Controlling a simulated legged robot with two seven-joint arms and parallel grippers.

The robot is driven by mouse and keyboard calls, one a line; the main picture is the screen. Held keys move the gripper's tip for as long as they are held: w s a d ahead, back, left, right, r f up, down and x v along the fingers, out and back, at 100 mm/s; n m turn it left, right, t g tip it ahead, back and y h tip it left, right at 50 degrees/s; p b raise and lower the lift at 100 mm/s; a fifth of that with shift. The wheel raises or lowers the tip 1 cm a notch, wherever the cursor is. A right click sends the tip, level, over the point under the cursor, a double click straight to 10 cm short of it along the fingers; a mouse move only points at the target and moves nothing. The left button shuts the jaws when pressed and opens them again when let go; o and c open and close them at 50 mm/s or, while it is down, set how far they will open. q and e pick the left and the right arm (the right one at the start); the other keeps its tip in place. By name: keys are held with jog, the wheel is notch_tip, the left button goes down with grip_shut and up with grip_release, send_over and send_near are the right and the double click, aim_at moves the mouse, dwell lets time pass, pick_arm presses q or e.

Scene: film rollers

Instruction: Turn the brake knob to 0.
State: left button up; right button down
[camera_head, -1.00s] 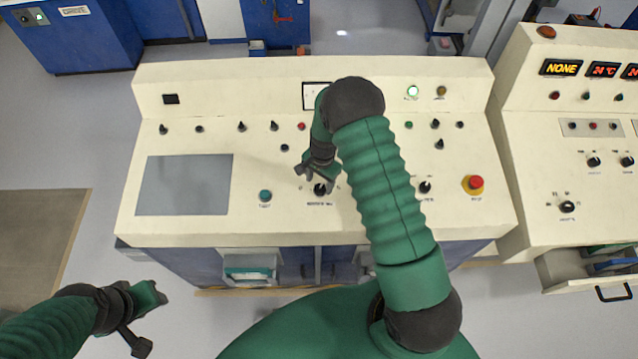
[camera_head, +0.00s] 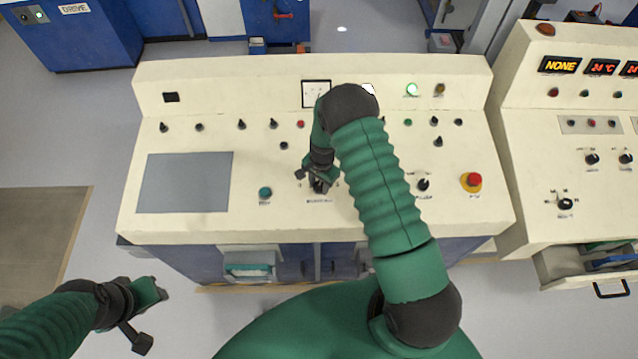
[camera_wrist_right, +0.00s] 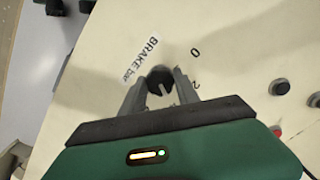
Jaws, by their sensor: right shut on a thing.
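The brake knob (camera_wrist_right: 160,80) is a dark round knob with a pale pointer line, set in the cream panel. The label "BRAKE bar" is beside it, and the marks 0 and 2 are on its other side in the right wrist view. My right gripper (camera_wrist_right: 158,90) has one grey finger on each side of the knob and is shut on it. In the head view my right gripper (camera_head: 319,181) is at the panel's lower middle and partly covers the knob. My left gripper (camera_head: 150,294) is at lower left, away from the console; its finger gap is unclear.
The console (camera_head: 245,222) carries a grey screen (camera_head: 184,183), a teal button (camera_head: 265,193), several small knobs and a red emergency button (camera_head: 474,180). A second console (camera_head: 540,130) stands at right. My right arm hides part of the panel.

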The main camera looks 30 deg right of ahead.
jog(key=shift+w+n+b, duration=0.15)
jog(key=shift+n+b, duration=0.55)
jog(key=shift+n, duration=0.1)
jog(key=n+b, duration=0.2)
jog(key=n, duration=0.1)
jog(key=shift+d, duration=0.1)
jog(key=n+b, duration=0.1)
jog(key=n, duration=0.3)
jog(key=shift+b, duration=0.35)
jog(key=n+b, duration=0.1)
jog(key=n, duration=0.2)
jog(key=shift+n+h, duration=0.3)
jog(key=shift+h, duration=0.1)
jog(key=n, duration=0.3)
jog(key=shift+r+n+b, duration=0.15)
jog(key=shift+n+b, duration=0.15)
jog(key=shift+b, duration=0.1)
jog(key=shift+w+n+h, duration=0.1)
jog(key=shift+n+h, duration=0.2)
jog(key=shift+n, duration=1.6)
